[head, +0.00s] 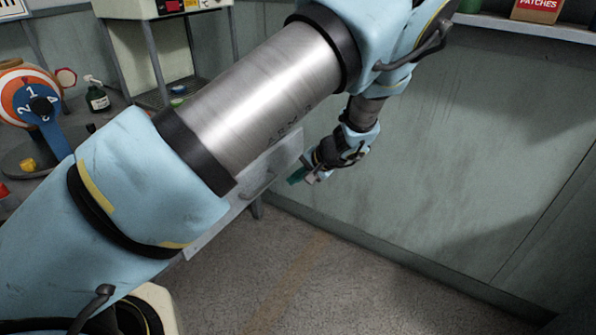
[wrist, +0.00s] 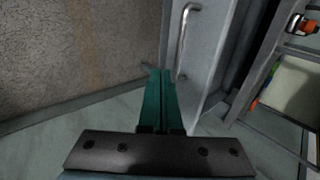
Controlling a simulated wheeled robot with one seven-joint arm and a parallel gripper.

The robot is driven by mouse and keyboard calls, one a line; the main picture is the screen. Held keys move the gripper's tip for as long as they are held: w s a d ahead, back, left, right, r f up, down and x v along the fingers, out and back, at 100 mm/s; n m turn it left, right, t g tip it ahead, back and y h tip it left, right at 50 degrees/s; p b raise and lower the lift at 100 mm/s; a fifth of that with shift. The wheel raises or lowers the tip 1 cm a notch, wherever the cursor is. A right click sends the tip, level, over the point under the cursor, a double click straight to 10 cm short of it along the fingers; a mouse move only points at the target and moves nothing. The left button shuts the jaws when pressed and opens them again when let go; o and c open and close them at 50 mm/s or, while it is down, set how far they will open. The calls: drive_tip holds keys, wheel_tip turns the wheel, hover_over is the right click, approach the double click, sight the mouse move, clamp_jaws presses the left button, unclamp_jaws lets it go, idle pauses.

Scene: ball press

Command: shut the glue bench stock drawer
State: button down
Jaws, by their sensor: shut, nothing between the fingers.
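The pale grey drawer front (head: 285,152) shows in the head view beside the bench, partly hidden behind my arm. It also fills the upper middle of the wrist view (wrist: 205,65), where its metal bar handle (wrist: 184,42) shows clearly. My gripper (head: 294,179) is just right of the drawer front in the head view. In the wrist view its green fingers (wrist: 157,74) are shut together and empty, close to the front near one end of the handle. I cannot tell whether they touch it. My arm hides how far the drawer stands out.
The bench at left holds a numbered dial (head: 40,100) and a dark green bottle (head: 97,96). A wall (head: 450,160) rises close behind my gripper. The floor (head: 330,285) in front is clear. A shelf with a red box (head: 537,9) is at upper right.

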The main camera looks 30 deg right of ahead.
drive_tip(key=w+a+f+p, duration=0.2)
drive_tip(key=w+a+f, duration=0.1)
drive_tip(key=w, duration=0.3)
drive_tip(key=shift+a+f, duration=0.15)
drive_tip(key=shift+f, duration=0.5)
drive_tip(key=shift+w, duration=0.1)
drive_tip(key=w+a+b, duration=0.2)
drive_tip(key=w+a, duration=0.2)
drive_tip(key=w, duration=0.4)
drive_tip(key=w+a+b, duration=0.3)
drive_tip(key=w+a, duration=0.2)
drive_tip(key=w, duration=0.4)
drive_tip(key=w+a+b, duration=0.3)
drive_tip(key=w+a, duration=0.2)
drive_tip(key=w, duration=0.3)
drive_tip(key=shift+w+a, duration=0.2)
drive_tip(key=shift+w, duration=0.2)
drive_tip(key=shift+w+a+r, duration=0.1)
drive_tip(key=shift+w+a, duration=0.3)
drive_tip(key=shift+w, duration=0.3)
